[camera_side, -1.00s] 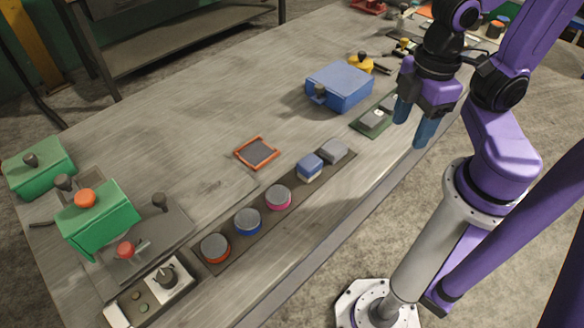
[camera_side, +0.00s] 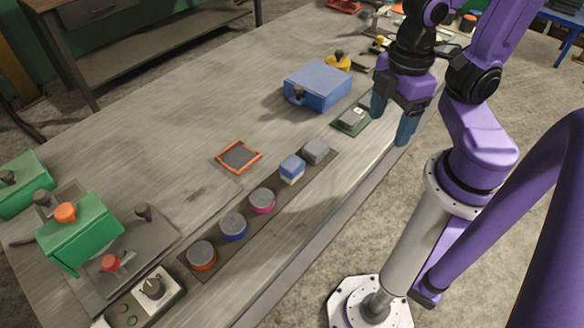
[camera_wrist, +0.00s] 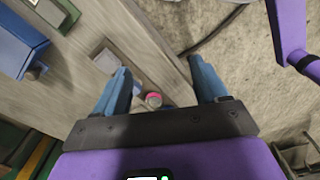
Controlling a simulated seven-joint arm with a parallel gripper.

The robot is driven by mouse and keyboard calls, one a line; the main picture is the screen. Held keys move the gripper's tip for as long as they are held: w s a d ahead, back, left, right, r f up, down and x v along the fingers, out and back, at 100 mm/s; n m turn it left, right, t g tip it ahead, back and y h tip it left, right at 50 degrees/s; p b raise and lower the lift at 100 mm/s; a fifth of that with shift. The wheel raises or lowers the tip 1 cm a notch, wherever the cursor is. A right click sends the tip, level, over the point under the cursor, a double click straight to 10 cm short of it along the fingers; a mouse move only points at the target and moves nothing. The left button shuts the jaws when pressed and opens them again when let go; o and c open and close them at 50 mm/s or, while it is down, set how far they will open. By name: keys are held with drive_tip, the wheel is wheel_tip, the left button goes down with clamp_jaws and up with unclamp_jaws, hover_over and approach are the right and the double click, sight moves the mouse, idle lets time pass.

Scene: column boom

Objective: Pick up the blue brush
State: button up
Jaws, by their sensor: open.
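The blue brush (camera_side: 233,226) is a round, grey-topped piece with a blue rim. It stands in a dark strip near the front edge of the table, between a red-orange-rimmed one (camera_side: 201,255) and a pink-rimmed one (camera_side: 262,201). My gripper (camera_side: 390,120) is open and empty, well to the right of the blue brush, beside the green-and-grey board and near the table edge. In the wrist view my gripper's blue fingers (camera_wrist: 158,66) stand apart, with the pink-rimmed piece (camera_wrist: 153,99) visible between them.
A blue-and-cream block (camera_side: 291,168) and a grey block (camera_side: 315,151) sit farther along the strip. A blue box (camera_side: 318,86) and the green-and-grey board (camera_side: 351,119) lie near my gripper. Green boxes (camera_side: 80,234) stand at the left. The table's middle is mostly clear.

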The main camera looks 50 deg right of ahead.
sight(292, 163)
drive_tip(key=w+a+n, duration=0.3)
drive_tip(key=w+a, duration=0.1)
drive_tip(key=w, duration=0.4)
drive_tip(key=w+a+n, duration=0.2)
drive_tip(key=w+a, duration=0.2)
drive_tip(key=w, duration=0.4)
wheel_tip(292, 163, down, 18)
drive_tip(key=shift+w+d+f, duration=0.1)
drive_tip(key=shift+c, duration=0.3)
drive_tip(key=c, duration=1)
